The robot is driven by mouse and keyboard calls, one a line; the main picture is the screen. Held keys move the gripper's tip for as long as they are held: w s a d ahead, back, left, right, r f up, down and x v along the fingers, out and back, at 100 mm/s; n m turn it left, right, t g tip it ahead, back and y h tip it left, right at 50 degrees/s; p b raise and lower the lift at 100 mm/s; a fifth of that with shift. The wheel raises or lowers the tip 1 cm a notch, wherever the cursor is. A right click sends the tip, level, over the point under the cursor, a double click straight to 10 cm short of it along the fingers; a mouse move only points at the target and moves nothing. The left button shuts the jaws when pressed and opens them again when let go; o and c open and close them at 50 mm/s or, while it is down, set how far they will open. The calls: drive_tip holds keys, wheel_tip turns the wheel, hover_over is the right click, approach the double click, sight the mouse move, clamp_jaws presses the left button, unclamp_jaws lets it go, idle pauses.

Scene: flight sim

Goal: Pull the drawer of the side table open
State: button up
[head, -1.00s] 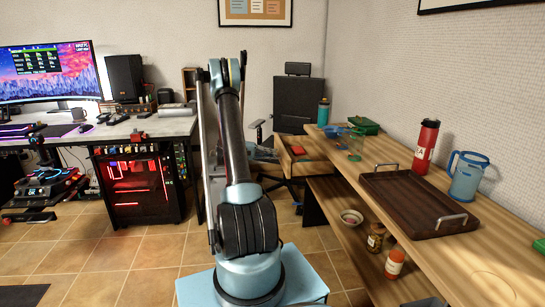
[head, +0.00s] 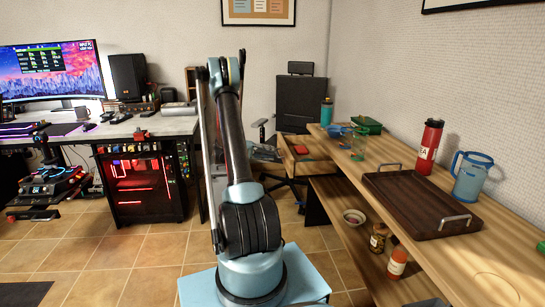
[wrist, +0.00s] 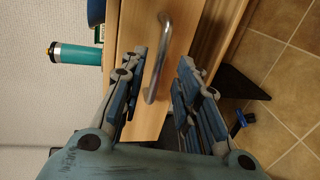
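The wooden side table (head: 400,248) stands along the right wall in the head view. Its drawer (head: 288,151) sticks out at the far end, partly open, with a red thing lying inside. In the wrist view the drawer front (wrist: 130,28) faces my gripper and carries a curved metal handle (wrist: 163,50). My gripper (wrist: 158,78) is open, with one finger on each side of the handle's lower part. I cannot tell whether either finger touches it.
A dark tray (head: 405,190), a red bottle (head: 429,148) and a blue pitcher (head: 471,178) stand on the table top. A black office chair (head: 300,105) is behind the drawer. A desk (head: 150,127) with a computer tower stands left.

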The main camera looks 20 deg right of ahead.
drive_tip(key=v, duration=0.9)
drive_tip(key=shift+a, duration=0.2)
drive_tip(key=s+a+r+n+t+y, duration=0.15)
drive_tip(key=s+a+r+y, duration=0.25)
drive_tip(key=s+r, duration=0.5)
drive_tip(key=s+a+r+n+t+y, duration=0.1)
drive_tip(key=s+a+r+t+y, duration=0.3)
drive_tip(key=s, duration=0.8)
drive_tip(key=s+a+f+y, duration=0.2)
drive_tip(key=s+a, duration=0.3)
drive_tip(key=s, duration=0.4)
drive_tip(key=s+a+f+t+y, duration=0.1)
drive_tip(key=s+a+f, duration=0.3)
drive_tip(key=s, duration=0.5)
drive_tip(key=s+a+f+n+y, duration=0.1)
drive_tip(key=s+a+f+y, duration=0.1)
drive_tip(key=s+a+y, duration=0.2)
drive_tip(key=s+a, duration=0.3)
drive_tip(key=s, duration=0.2)
drive_tip(key=shift+a+f, duration=0.2)
drive_tip(key=shift+f, duration=0.2)
